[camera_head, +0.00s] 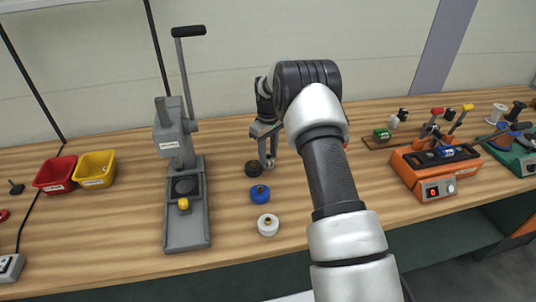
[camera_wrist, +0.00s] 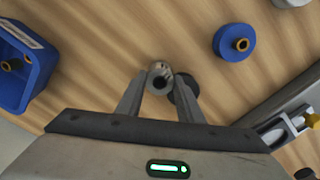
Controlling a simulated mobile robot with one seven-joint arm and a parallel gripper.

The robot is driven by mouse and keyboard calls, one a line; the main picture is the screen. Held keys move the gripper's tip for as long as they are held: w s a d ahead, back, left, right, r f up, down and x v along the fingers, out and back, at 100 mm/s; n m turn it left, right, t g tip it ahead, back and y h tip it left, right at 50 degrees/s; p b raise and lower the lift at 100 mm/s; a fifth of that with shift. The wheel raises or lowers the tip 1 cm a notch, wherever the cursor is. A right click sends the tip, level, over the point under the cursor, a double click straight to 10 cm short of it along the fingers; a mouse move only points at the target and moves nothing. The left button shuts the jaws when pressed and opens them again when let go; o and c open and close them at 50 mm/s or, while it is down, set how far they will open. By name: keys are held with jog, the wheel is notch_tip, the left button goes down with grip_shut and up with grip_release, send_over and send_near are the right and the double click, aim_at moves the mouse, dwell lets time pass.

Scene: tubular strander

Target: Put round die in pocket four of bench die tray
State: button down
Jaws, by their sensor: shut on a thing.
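My gripper (camera_head: 267,160) is low over the bench, just behind the black knob. In the wrist view my gripper (camera_wrist: 160,82) is shut on a small silvery round piece with a hole in its end, which looks like the round die (camera_wrist: 160,72). The die sits between the fingertips; in the head view it is too small to make out clearly. I cannot identify the bench die tray or its pocket four in either view; my arm hides part of the bench in the head view.
A lever press (camera_head: 186,215) is left. A blue bin (camera_wrist: 20,85) with brass pieces shows in the wrist view. Red (camera_head: 55,173) and yellow bins (camera_head: 95,169) are farther left.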

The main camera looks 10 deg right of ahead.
jog(key=shift+f, duration=0.1)
jog(key=shift+f, duration=0.15)
jog(key=c, duration=1.2)
grip_release()
